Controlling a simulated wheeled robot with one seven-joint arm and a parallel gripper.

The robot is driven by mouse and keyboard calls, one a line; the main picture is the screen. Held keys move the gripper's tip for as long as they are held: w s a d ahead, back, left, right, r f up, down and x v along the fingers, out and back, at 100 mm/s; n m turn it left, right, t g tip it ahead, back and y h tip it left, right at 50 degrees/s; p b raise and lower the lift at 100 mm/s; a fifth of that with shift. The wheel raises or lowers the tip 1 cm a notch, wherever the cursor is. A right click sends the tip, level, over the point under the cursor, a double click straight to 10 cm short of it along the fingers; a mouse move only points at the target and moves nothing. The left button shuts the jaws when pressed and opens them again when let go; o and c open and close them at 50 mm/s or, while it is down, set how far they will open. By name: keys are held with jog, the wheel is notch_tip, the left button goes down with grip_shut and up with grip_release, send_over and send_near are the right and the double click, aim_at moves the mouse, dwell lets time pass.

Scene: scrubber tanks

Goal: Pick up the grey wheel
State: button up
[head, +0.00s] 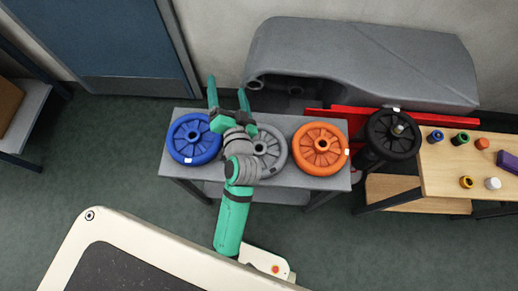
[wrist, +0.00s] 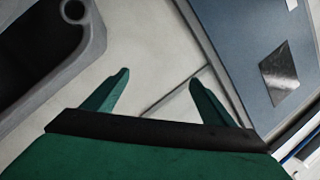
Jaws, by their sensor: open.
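The grey wheel (head: 272,152) lies flat on a grey table (head: 320,183), between a blue wheel and an orange wheel. My arm and wrist cover its left part in the head view. My gripper (head: 228,92) is open and empty. It is raised above the table, between the blue and grey wheels in the picture, with its fingers pointing toward the wall. In the wrist view my gripper (wrist: 157,90) shows its two green fingers spread apart with nothing between them. The grey wheel is not in the wrist view.
The blue wheel (head: 193,139) is left and the orange wheel (head: 320,150) right. A black wheel (head: 393,135) stands farther right, beside a wooden table (head: 440,180) with small coloured objects. A grey tank (head: 360,60) is behind. A blue door (head: 130,40) also shows in the wrist view (wrist: 255,50).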

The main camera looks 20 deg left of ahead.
jog(key=w+a+r+n+g+y, duration=0.2)
jog(key=a+r, duration=0.2)
jog(key=n+g+h, duration=1)
jog(key=g+h, duration=0.1)
jog(key=g, duration=0.1)
send_near(273, 142)
notch_tip(273, 142, down, 9)
jog(key=shift+a+f, duration=0.1)
jog(key=shift+a, duration=0.05)
jog(key=shift+c, duration=0.3)
